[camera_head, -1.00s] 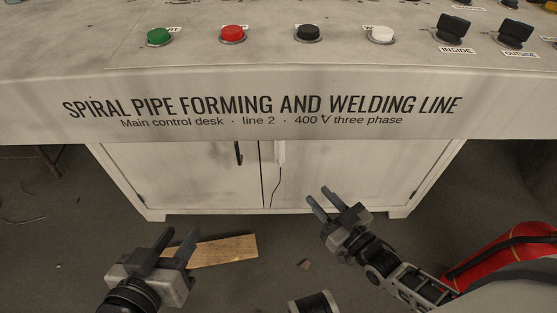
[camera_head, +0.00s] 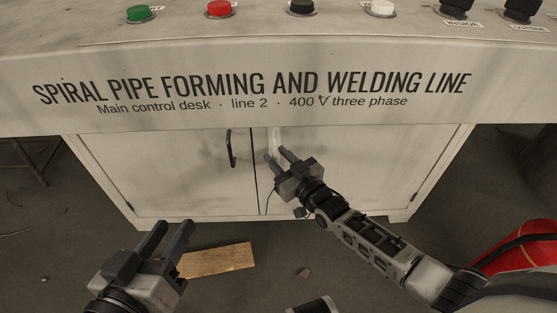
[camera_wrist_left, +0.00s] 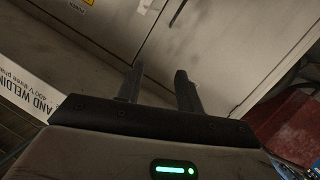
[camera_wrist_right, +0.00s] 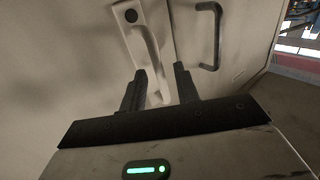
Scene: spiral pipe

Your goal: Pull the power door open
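The power door (camera_head: 370,170) is the right door of the white cabinet under the desk and looks closed. A POWER label (camera_wrist_left: 77,6) shows at the top of the left wrist view. A white handle (camera_wrist_right: 148,48) with a round dark lock stands at the door's seam edge; its upper part shows in the head view (camera_head: 274,140). My right gripper (camera_head: 277,155) is open at this handle. In the right wrist view, the handle's lower end appears between the fingers; I cannot tell whether they touch it. My left gripper (camera_head: 175,223) is open and empty, low in front of the left door.
The left door (camera_head: 180,175) has a black bar handle (camera_head: 231,148) close to the seam. The desk front (camera_head: 250,110) overhangs the doors. A wooden board (camera_head: 217,260) lies on the floor, and a red cylinder (camera_head: 515,250) is at the right.

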